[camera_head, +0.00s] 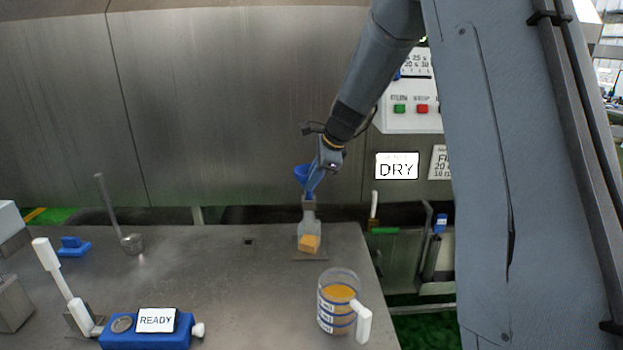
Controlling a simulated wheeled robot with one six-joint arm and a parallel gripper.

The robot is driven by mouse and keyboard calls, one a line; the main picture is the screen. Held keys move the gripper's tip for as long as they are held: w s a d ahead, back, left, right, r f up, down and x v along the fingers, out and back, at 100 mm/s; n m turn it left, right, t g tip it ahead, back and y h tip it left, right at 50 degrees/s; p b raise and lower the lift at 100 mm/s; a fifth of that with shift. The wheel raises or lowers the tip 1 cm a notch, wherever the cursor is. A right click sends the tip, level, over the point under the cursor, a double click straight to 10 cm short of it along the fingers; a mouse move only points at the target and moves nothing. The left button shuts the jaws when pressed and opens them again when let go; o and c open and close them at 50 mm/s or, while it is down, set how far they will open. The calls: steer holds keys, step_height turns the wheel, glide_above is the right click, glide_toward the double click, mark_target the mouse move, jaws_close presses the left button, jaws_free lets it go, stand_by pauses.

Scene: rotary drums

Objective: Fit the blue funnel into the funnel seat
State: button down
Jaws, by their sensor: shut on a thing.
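The blue funnel (302,172) is upright with its wide mouth up, partly covered by my gripper (314,182). My gripper reaches down from the upper right and is shut on the funnel's right side. Straight below is a clear flask (309,224) with a narrow neck and orange contents, on a small base plate (311,258) near the table's back right. The funnel's lower end is close to the top of the flask's neck. I cannot tell whether it is inside the neck or just above it. No separate funnel seat can be made out.
A clear jug (339,312) with orange contents stands at the table's front right. A blue device marked READY (147,329) is at front left. The middle of the table (230,280) is clear.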

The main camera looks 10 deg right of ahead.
steer(key=shift+f+b, duration=0.9)
steer(key=shift+f, duration=0.65)
steer(key=c, duration=1.8)
jaws_free()
steer(key=shift+c, duration=0.2)
steer(key=shift+r, duration=0.1)
steer(key=b+v, duration=0.2)
steer(key=v, duration=0.5)
steer(key=shift+r, duration=0.3)
steer(key=shift+s+d, duration=0.1)
steer(key=shift+s, duration=0.1)
